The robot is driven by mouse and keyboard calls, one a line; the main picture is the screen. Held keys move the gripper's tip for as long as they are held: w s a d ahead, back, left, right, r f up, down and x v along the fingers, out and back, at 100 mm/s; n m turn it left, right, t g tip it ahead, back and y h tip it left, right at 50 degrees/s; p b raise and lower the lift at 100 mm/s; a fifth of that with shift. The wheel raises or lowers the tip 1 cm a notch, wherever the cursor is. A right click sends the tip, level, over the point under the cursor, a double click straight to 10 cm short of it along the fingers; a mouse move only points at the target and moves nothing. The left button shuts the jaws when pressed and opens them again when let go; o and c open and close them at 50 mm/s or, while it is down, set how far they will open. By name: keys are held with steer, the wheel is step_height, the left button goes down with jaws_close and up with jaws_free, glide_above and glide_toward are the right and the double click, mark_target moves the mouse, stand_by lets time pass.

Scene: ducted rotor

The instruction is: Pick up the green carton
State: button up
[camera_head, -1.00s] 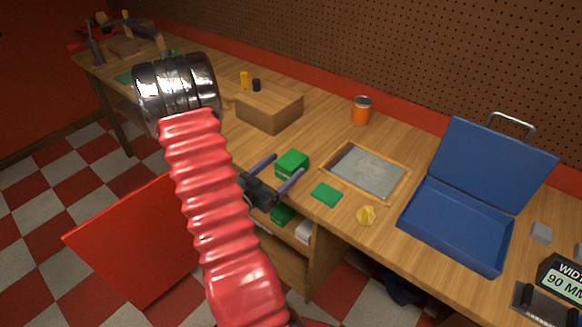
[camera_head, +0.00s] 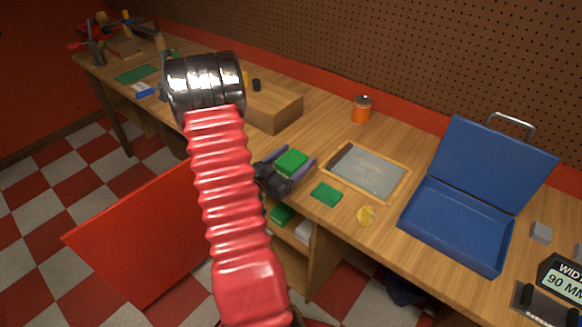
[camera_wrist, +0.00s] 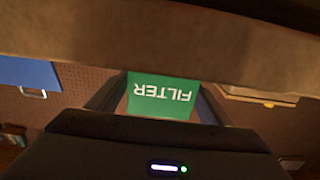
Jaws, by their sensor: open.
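The green carton (camera_head: 291,162) stands near the front edge of the wooden workbench, left of the framed tray. In the wrist view the carton (camera_wrist: 162,96) shows a green face with the word FILTER upside down. My gripper (camera_head: 299,155) is open, with one finger on each side of the carton. In the wrist view the fingers flank the carton left and right, and gaps seem to show beside it. Whether either finger touches it I cannot tell. The carton's lower part is hidden by my gripper in the head view.
An open blue case (camera_head: 455,225) stands at right. Another green box (camera_head: 282,214) sits on the shelf below.

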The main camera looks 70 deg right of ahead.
steer(key=shift+x, duration=1.25)
steer(key=shift+c, duration=0.2)
steer(key=c, duration=1.2)
